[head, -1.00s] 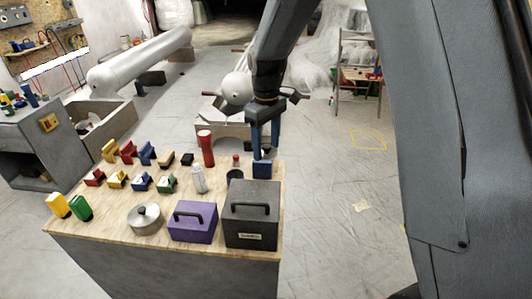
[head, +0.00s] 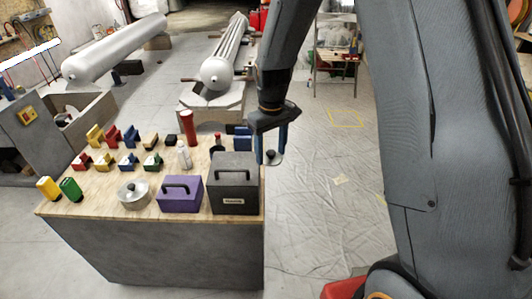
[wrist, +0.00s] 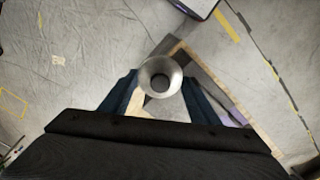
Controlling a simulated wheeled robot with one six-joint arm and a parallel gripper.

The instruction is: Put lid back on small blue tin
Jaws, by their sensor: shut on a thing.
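The small blue tin (head: 243,138) stands at the back right corner of the table, partly hidden behind the dark grey box. My gripper (head: 272,152) is just right of the tin in the head view, past the table's right edge in the picture. It is shut on a small round grey lid with a dark knob (head: 271,155), held in the air. In the wrist view the lid (wrist: 160,77) shows as a pale ring with a dark centre between my two blue fingers. How the fingers touch it is not clear.
A dark grey handled box (head: 234,183), a purple box (head: 180,194) and a round silver pot (head: 134,194) line the table's front. A red cylinder (head: 188,128), a dark bottle and several coloured blocks stand behind and left. Floor right of the table is clear.

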